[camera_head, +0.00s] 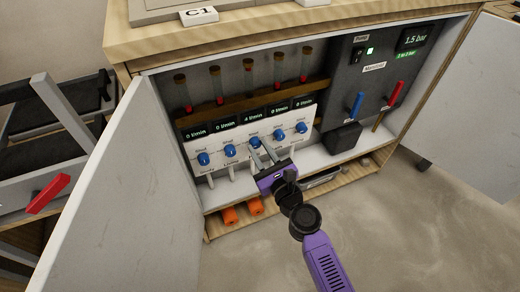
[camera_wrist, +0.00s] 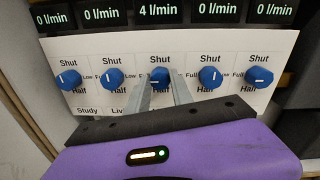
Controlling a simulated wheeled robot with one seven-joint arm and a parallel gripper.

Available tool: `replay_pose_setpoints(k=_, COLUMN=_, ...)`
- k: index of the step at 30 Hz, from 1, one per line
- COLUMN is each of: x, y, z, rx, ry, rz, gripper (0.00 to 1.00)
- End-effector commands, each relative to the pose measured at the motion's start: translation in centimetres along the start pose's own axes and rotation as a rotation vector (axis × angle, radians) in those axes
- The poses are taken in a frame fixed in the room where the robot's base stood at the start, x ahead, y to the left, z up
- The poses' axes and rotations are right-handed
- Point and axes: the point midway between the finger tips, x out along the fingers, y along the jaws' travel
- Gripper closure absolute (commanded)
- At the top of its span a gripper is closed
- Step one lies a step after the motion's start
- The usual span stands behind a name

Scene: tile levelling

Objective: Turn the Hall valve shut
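A white valve panel (camera_head: 212,178) carries a row of several blue knobs under flow displays. The middle knob (camera_wrist: 159,77) sits below a display (camera_wrist: 158,12) reading 4 l/min; the other displays read 0 l/min. My gripper (camera_wrist: 162,84) reaches toward the middle knob, its two grey fingers apart, one on each side of it. I cannot tell whether they touch it. In the head view my gripper (camera_head: 260,149) is at the same knob. Shut, Half and Full markings surround the knobs. Name labels right of "Study" are mostly hidden behind my gripper, so "Hall" cannot be read.
The panel is inside a cabinet with open doors at left (camera_head: 110,190) and right (camera_head: 475,120). A blue lever (camera_head: 356,104) and a red lever (camera_head: 396,93) stand at right, near a 1.5 bar display (camera_head: 414,38). Orange cylinders (camera_head: 229,215) lie on the lower shelf.

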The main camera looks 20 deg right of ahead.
Motion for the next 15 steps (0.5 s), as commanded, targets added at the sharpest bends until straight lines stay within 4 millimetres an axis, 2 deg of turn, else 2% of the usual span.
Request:
replay_pose_setpoints(k=8, x=-0.02, y=0.02, z=0.01, rx=-0.006, ry=0.000, rz=0.000, gripper=1.00)
replay_pose_setpoints(k=15, x=-0.03, y=0.08, z=0.03, rx=-0.078, ry=0.003, rz=0.002, gripper=1.00)
